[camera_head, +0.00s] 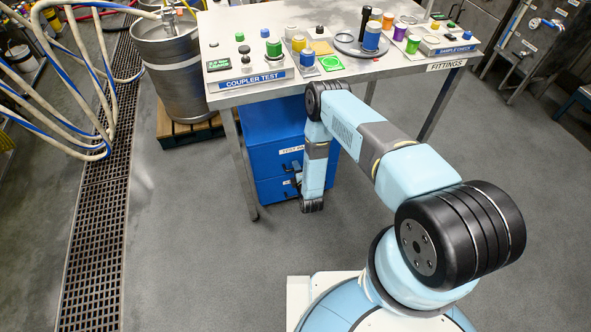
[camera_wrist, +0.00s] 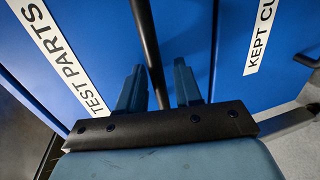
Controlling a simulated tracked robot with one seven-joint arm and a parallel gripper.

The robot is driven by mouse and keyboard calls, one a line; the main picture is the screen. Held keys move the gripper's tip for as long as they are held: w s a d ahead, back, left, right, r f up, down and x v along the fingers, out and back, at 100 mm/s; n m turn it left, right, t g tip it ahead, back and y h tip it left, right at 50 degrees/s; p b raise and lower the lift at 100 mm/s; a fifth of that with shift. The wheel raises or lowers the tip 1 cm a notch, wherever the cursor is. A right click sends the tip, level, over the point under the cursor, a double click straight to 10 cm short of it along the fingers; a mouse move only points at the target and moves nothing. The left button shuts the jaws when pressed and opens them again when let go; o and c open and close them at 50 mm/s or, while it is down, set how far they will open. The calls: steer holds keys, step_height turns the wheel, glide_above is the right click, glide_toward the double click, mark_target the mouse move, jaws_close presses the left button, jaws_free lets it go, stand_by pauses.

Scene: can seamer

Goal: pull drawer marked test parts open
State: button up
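The drawer marked TEST PARTS (camera_wrist: 100,35) is blue with a white label and fills the left of the wrist view. Its dark bar handle (camera_wrist: 147,40) runs between the fingers of my gripper (camera_wrist: 159,66). The fingers are apart, with a visible gap between the bar and the right finger. In the head view the label (camera_head: 291,150) on the blue cabinet is partly hidden by my arm. My gripper (camera_head: 296,181) is at the cabinet front there, mostly hidden. The drawer front looks about level with its neighbour.
A drawer labelled KEPT CU... (camera_wrist: 262,38) adjoins it, with its own dark handle (camera_wrist: 308,61). The cabinet (camera_head: 256,125) stands under a workbench (camera_head: 222,28) bearing several fittings; a bench leg (camera_head: 240,170) is close on the left. The floor in front is clear.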

steer(key=shift+c, duration=0.5)
jaws_close()
steer(key=shift+s+a, duration=0.15)
steer(key=shift+a, duration=0.05)
steer(key=shift+d+f, duration=0.1)
